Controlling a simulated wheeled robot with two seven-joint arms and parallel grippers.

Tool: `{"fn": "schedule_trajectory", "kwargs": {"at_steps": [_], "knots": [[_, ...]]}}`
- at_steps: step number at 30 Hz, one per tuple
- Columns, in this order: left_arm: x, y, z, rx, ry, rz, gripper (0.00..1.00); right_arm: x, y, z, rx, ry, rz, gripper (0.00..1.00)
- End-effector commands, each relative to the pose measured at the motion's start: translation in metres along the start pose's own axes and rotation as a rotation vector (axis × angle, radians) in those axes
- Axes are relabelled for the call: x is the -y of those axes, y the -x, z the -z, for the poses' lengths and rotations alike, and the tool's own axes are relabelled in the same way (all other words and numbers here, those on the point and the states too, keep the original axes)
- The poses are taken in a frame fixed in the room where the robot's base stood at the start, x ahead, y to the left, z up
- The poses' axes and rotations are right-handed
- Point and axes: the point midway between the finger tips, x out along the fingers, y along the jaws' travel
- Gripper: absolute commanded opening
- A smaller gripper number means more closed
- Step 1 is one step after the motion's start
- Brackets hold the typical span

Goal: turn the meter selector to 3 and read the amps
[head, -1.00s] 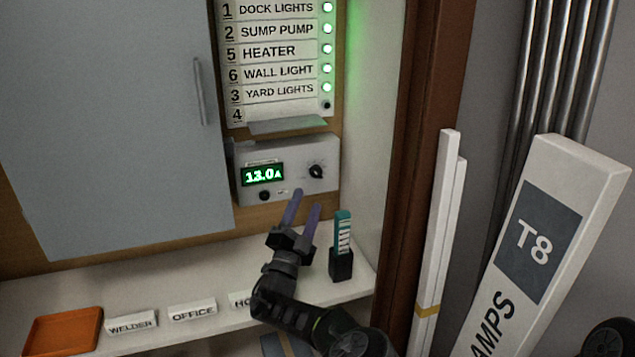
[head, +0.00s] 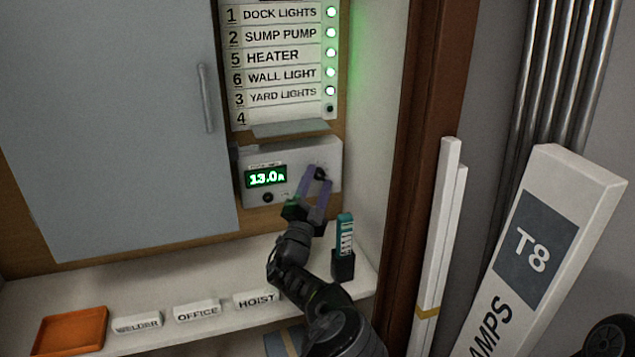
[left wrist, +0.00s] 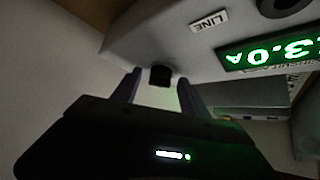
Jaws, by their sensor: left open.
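The meter (head: 288,166) is a pale grey box on the back board below the circuit list. Its green display (head: 266,177) reads 13.0 A. The black selector knob (head: 320,173) is on the right of its face, partly covered by a finger in the head view; its setting cannot be read. My left gripper (head: 313,190) is open, its two fingers pointing up at the knob. In the left wrist view the knob (left wrist: 161,75) lies between the fingertips, and contact cannot be told. The display (left wrist: 272,48) shows upside down there. My right gripper is not in view.
A black holder with a teal-topped stick (head: 344,252) stands on the shelf right of my left arm. Plates reading WELDER, OFFICE and HOIST (head: 257,300) and an orange tray (head: 72,330) line the shelf. A grey cabinet door (head: 110,130) is left of the meter.

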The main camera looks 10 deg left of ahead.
Motion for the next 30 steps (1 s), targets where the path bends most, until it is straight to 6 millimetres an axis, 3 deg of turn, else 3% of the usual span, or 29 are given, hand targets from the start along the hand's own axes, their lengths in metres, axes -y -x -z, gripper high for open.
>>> {"fn": "schedule_trajectory", "kwargs": {"at_steps": [4,23,30], "knots": [[0.0,0.0003,0.0,0.0,0.0,0.0,0.52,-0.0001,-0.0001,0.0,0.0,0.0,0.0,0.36],[0.0001,0.0004,0.0002,-0.001,0.0,0.0,0.0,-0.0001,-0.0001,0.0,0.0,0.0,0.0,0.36],[0.0003,0.0004,0.0003,-0.001,-0.001,-0.001,0.0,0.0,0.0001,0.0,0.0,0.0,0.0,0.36]]}}
